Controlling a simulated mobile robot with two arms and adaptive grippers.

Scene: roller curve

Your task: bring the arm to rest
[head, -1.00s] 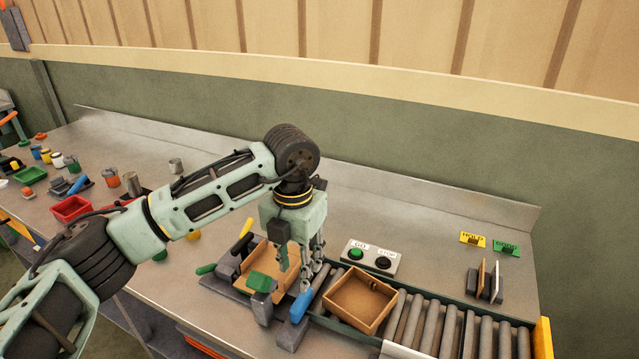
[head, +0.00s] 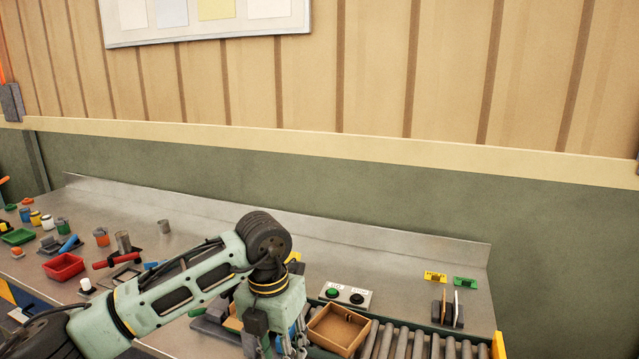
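My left arm comes in from the lower left. Its gripper (head: 283,346) points down at the bottom edge, left of the wooden box on the rollers. The fingers are partly visible, and their tips are at or beyond the picture's lower edge. I cannot tell if they are open or shut, and no held object shows. The gripper and wrist hide much of the fixture behind them. My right gripper is not in view.
The open wooden box (head: 338,330) sits at the left of the roller conveyor (head: 410,345). Behind stand a button panel (head: 346,296), yellow (head: 435,277) and green (head: 465,282) signs. A red bin (head: 63,267) and small jars are left. Bare bench lies behind the arm.

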